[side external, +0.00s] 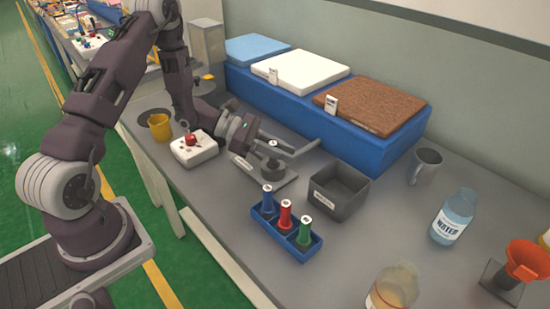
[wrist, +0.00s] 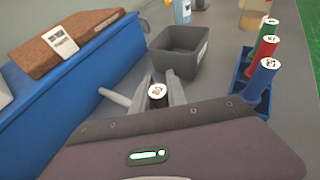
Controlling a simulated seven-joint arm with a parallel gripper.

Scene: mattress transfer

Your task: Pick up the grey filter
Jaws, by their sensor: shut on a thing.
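The grey filter is a small dark cylinder with a white labelled top (side external: 272,149); it also shows in the wrist view (wrist: 157,92). My gripper (side external: 272,160) is shut on it, with a finger on either side near its top. The filter looks upright, low over a flat grey plate (side external: 284,182) on the table. The fingers hide most of its body, and I cannot tell whether its foot touches the plate.
A pale rod (side external: 306,148) sticks out beside my gripper. A dark grey bin (side external: 338,205) stands to the right. A blue tray (side external: 268,238) holds blue, red and green cylinders in front. A long blue stand (side external: 300,108) with mattress samples lies behind. A red-button box (side external: 194,155) is left.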

